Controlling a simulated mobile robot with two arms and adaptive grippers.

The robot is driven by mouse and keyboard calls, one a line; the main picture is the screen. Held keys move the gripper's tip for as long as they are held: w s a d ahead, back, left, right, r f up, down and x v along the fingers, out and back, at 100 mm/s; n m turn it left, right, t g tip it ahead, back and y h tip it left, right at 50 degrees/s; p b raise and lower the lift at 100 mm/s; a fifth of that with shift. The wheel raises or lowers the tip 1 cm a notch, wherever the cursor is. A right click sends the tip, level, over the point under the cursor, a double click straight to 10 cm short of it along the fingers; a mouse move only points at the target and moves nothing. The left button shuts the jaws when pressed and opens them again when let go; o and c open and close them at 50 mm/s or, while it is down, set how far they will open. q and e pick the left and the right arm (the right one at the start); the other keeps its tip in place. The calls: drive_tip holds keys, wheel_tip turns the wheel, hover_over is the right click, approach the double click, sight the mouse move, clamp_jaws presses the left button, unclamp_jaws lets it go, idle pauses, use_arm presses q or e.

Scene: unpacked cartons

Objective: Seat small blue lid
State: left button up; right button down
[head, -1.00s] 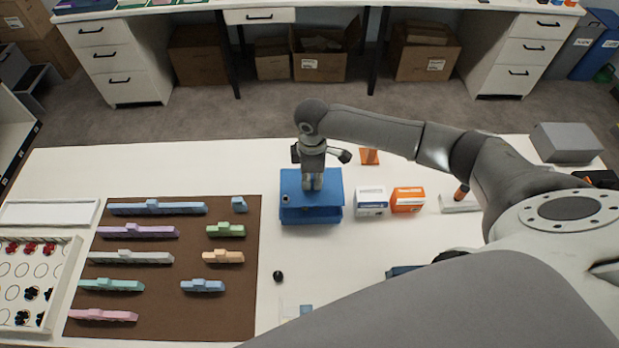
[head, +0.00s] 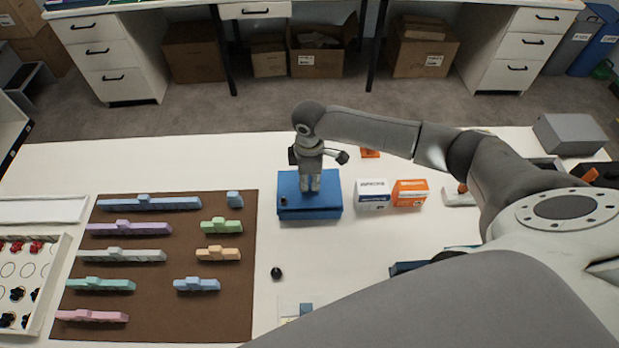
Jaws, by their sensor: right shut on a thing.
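A blue box (head: 310,214) stands on the white table, with a flat blue lid (head: 328,186) over its top. A small dark round spot shows near the lid's left front. My right gripper (head: 311,189) points straight down over the middle of the lid, its fingers shut on it. The fingers hide the part they grip. Whether the lid lies fully flush on the box cannot be told from here. My left gripper is not in view.
A white-and-blue carton (head: 372,196) and an orange carton (head: 410,194) stand close to the right of the box. A brown mat (head: 180,315) with several coloured pieces lies to the left. A small black knob (head: 276,273) stands in front.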

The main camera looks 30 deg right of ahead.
drive_tip(key=shift+f, duration=0.65)
drive_tip(key=c, duration=1.4)
unclamp_jaws()
wheel_tip(320, 180, up, 12)
drive_tip(key=shift+f, duration=0.1)
